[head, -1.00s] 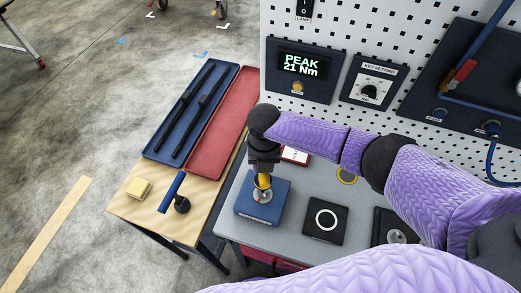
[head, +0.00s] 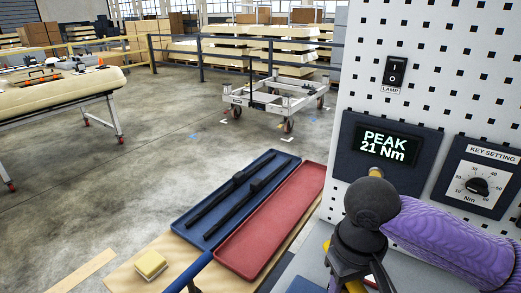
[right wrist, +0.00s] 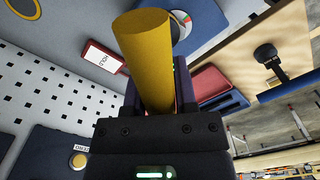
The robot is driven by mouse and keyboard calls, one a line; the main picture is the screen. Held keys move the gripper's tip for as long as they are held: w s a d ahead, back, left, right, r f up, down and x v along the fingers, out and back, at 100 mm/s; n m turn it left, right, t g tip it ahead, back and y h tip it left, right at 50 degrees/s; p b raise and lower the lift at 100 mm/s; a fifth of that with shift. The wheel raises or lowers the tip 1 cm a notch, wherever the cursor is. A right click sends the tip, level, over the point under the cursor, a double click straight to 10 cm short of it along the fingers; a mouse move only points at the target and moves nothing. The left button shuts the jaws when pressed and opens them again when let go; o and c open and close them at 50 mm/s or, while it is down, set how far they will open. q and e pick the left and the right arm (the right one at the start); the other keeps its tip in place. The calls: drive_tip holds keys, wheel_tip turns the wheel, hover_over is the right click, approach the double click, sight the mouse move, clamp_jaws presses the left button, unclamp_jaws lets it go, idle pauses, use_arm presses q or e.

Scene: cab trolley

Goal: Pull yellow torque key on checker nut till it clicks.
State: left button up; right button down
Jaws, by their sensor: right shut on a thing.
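My right gripper (head: 356,280) is shut on the yellow torque key (right wrist: 145,60) above the grey bench, at the bottom edge of the head view. The right wrist view shows the key's thick yellow handle between the fingers (right wrist: 158,95). Beyond the handle, a round face with red and green marks shows on the blue checker block (right wrist: 207,12), partly hidden by the handle. Only a corner of this block shows in the head view (head: 303,286). Whether the key sits on the nut cannot be seen. The display (head: 384,146) reads PEAK 21 Nm. My left gripper is not in view.
The key setting dial (head: 477,186) and lamp switch (head: 396,71) are on the pegboard. A cart (head: 265,98) stands farther back.

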drive_tip(key=shift+s+d+f+m+b, duration=0.2)
drive_tip(key=shift+s+f+m+b, duration=0.2)
drive_tip(key=shift+m, duration=0.5)
drive_tip(key=shift+s+d+r+m, duration=0.1)
drive_tip(key=shift+m, duration=0.6)
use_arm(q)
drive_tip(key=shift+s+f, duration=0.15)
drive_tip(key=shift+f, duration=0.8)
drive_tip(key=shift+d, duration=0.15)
